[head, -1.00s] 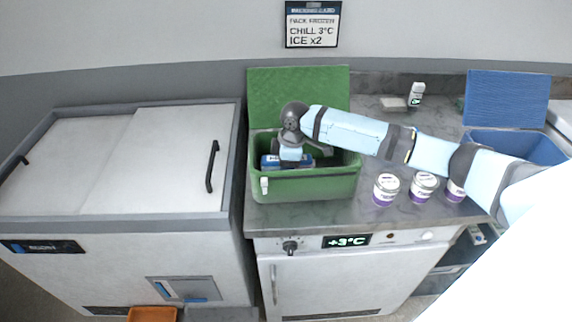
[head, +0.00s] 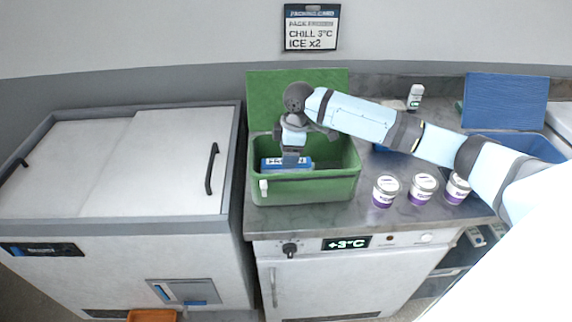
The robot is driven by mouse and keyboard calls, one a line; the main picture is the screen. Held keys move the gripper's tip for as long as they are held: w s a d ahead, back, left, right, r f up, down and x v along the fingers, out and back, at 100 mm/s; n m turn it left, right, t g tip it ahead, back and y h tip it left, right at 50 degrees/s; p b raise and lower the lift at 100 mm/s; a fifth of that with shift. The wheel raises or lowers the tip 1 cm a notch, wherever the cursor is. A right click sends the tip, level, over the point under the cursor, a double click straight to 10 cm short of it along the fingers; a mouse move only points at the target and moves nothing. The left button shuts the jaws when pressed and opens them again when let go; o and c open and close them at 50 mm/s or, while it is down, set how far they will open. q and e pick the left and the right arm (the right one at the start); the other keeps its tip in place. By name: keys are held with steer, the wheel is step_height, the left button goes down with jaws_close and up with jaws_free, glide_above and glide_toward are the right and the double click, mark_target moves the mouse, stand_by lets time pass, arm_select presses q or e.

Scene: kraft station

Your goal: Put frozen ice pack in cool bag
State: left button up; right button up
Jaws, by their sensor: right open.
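The green cool bag (head: 310,190) stands open on the counter, its lid raised at the back. A blue ice pack (head: 272,164) with white lettering lies inside it, toward the left. My right gripper (head: 292,158) is over the bag, pointing down just above and behind the pack's visible face. It is open; its fingertips are small and partly hidden by the pack. My left gripper is out of view.
Several white-and-purple tubs (head: 423,188) stand on the counter right of the bag. A blue box (head: 505,145) with a raised lid is at the back right, partly behind my arm. A closed white chest freezer (head: 110,165) stands at the left.

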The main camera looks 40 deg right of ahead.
steer(key=r, duration=0.6)
steer(key=shift+s+d+r, duration=0.15)
steer(key=shift+s+d, duration=0.1)
steer(key=shift+d, duration=0.15)
